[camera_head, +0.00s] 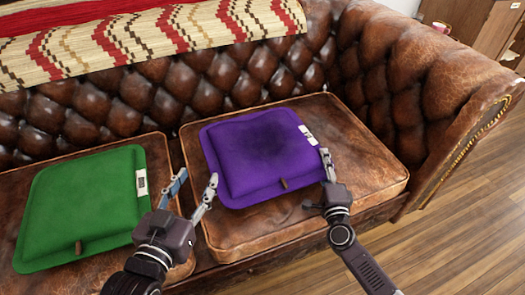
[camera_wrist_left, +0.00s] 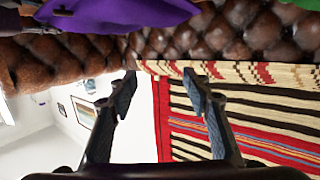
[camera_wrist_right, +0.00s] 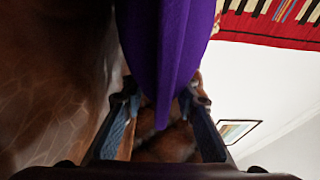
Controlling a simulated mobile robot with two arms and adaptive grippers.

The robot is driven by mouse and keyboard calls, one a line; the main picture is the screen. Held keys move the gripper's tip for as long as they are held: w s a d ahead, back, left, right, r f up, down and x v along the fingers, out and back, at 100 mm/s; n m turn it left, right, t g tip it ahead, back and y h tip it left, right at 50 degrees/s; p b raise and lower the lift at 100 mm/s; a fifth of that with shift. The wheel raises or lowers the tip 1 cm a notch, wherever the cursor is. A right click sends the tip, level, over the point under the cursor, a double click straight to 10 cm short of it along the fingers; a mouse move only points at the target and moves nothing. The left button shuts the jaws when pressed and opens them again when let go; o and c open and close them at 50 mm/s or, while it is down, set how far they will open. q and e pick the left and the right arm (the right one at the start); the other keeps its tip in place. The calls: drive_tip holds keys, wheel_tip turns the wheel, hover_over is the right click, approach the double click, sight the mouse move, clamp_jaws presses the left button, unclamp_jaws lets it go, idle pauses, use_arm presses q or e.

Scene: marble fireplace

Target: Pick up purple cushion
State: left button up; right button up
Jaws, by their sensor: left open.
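The purple cushion (camera_head: 258,150) lies on the right seat of the brown leather sofa, with a white label on its right edge. My left gripper (camera_head: 197,181) is open and empty, just left of the cushion and apart from it. The cushion also shows at the top of the left wrist view (camera_wrist_left: 120,14). My right gripper (camera_head: 324,168) is at the cushion's right edge. In the right wrist view its fingers (camera_wrist_right: 158,105) are apart, with the cushion's edge (camera_wrist_right: 165,50) between them. I cannot tell whether they touch it.
A green cushion (camera_head: 85,205) lies on the left seat, close to my left gripper. A patterned blanket (camera_head: 150,40) covers the sofa's backrest (camera_head: 215,80). The sofa's armrest (camera_head: 440,115) rises on the right. Wooden floor (camera_head: 460,230) is clear at the lower right.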

use_arm(q)
drive_tip(key=shift+w+d+r+t, duration=0.1)
drive_tip(key=shift+r+t, duration=0.15)
drive_tip(key=shift+r, duration=0.2)
drive_tip(key=shift+w+d+r+t, duration=0.1)
drive_tip(key=shift+r+t, duration=0.15)
drive_tip(key=shift+r, duration=0.15)
use_arm(e)
drive_tip(key=shift+w, duration=0.6)
clamp_jaws()
drive_tip(key=shift+r, duration=0.15)
